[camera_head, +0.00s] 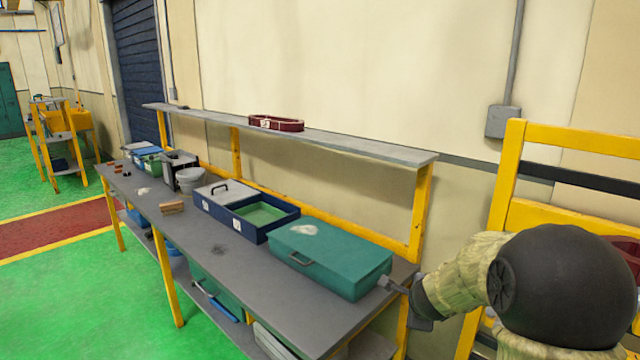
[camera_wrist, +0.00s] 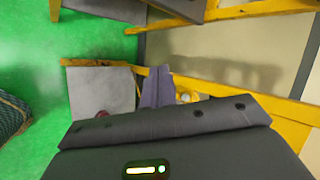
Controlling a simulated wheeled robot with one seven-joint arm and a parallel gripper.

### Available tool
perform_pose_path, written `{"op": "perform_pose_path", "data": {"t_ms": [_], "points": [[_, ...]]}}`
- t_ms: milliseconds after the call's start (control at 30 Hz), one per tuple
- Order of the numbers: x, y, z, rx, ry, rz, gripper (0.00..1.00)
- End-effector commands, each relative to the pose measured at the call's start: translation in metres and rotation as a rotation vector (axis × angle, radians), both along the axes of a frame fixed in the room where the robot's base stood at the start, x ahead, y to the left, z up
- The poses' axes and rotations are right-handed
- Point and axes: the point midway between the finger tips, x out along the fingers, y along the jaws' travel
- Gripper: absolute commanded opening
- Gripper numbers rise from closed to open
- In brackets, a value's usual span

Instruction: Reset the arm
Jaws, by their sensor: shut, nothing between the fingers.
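My gripper (camera_head: 390,284) is at the right end of the grey workbench, close to the right side of the teal case (camera_head: 335,262). I cannot tell whether it touches the case. My arm comes in from the lower right of the head view. In the wrist view my gripper's fingers (camera_wrist: 157,88) are together, with nothing visible between them. Below them in that view are a grey panel, yellow frame bars and green floor.
A shelf (camera_head: 340,144) above carries a dark red tray (camera_head: 276,123). A yellow frame (camera_head: 500,190) stands at the right. Green floor is open at the left.

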Motion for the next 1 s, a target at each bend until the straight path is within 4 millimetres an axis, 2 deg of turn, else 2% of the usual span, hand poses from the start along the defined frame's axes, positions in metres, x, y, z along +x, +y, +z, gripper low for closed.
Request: {"op": "perform_pose_path", "data": {"t_ms": [33, 100, 167, 300, 500, 600, 733, 1000], "points": [[-0.017, 0.015, -0.001, -0.075, 0.041, 0.135, 0.00], [-0.040, 0.032, -0.006, -0.183, 0.100, 0.329, 0.00], [-0.062, 0.044, -0.011, -0.272, 0.152, 0.494, 0.00], [-0.121, 0.065, -0.025, -0.471, 0.272, 0.885, 0.00], [-0.207, 0.072, -0.042, -0.713, 0.429, 1.411, 0.00], [-0.234, 0.069, -0.047, -0.779, 0.478, 1.576, 0.00], [-0.246, 0.067, -0.049, -0.809, 0.502, 1.654, 0.00], [-0.245, 0.067, -0.049, -0.808, 0.500, 1.649, 0.00]]}}
